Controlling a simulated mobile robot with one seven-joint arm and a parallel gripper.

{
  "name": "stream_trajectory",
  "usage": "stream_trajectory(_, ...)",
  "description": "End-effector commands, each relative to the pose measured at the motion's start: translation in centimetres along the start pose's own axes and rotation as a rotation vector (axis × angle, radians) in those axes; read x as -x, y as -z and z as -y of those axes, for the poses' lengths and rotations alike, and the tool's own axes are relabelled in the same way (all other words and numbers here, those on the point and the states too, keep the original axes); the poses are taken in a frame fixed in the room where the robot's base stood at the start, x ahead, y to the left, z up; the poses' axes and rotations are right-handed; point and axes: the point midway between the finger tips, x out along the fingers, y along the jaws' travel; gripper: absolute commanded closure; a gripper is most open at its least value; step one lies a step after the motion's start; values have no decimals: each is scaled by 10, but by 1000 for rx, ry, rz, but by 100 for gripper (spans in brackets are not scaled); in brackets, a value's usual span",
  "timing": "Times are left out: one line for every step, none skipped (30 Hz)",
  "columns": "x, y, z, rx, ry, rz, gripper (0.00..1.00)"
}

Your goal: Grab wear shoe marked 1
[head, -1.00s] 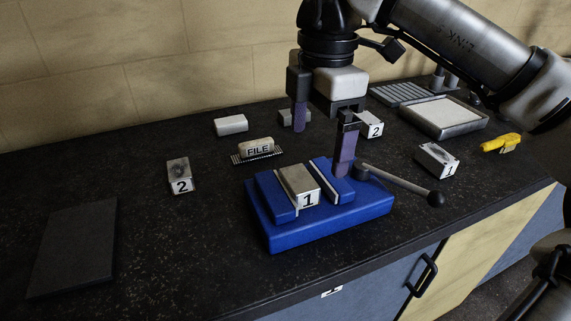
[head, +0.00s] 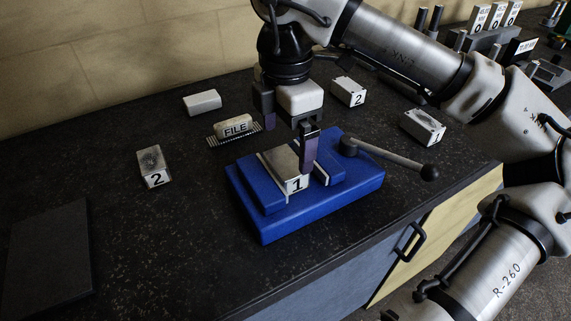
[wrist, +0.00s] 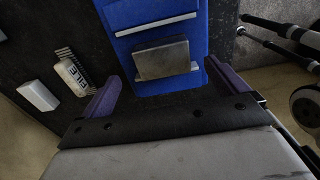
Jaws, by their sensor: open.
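A metal block marked 1 (head: 284,172) sits between the jaws of a blue vise (head: 334,202) on the dark bench. In the wrist view the block (wrist: 163,60) lies ahead of the fingers, within the blue vise (wrist: 187,14). My gripper (head: 285,133) is open and empty, its fingers pointing down above and behind the block. One finger overlaps the vise's right jaw in the head view; I cannot tell whether they touch. A second block marked 1 (head: 423,127) lies on the bench at the right.
Blocks marked 2 stand at left (head: 153,166) and behind (head: 348,91). A file (head: 235,128) and a plain pale block (head: 203,102) lie behind the vise. The vise handle (head: 395,162) sticks out right. A dark flat plate (head: 47,258) lies front left.

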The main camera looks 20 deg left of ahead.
Motion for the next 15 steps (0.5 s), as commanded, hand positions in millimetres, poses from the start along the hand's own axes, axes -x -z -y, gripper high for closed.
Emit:
stream_trajectory(-3,0,0,1,-1,0,2)
stream_trajectory(-5,0,0,1,-1,0,2)
stream_trajectory(-7,1,0,1,-2,0,2)
stream_trajectory(-8,1,0,1,-1,-1,2)
stream_trajectory(-9,1,0,1,-1,-1,2)
stream_trajectory(-12,1,1,1,-1,-2,2)
stream_trajectory(-14,1,1,1,-1,-2,2)
stream_trajectory(-17,2,2,2,0,-2,2)
stream_trajectory(-22,2,2,3,0,-4,2)
stream_trajectory(-26,2,3,3,0,-4,2)
stream_trajectory(-29,3,4,3,0,-4,2)
stream_trajectory(-34,3,4,2,0,-4,2)
stream_trajectory(-38,4,4,2,0,-4,2)
stream_trajectory(-43,3,4,1,1,-3,2)
stream_trajectory(-48,3,4,1,0,-3,2)
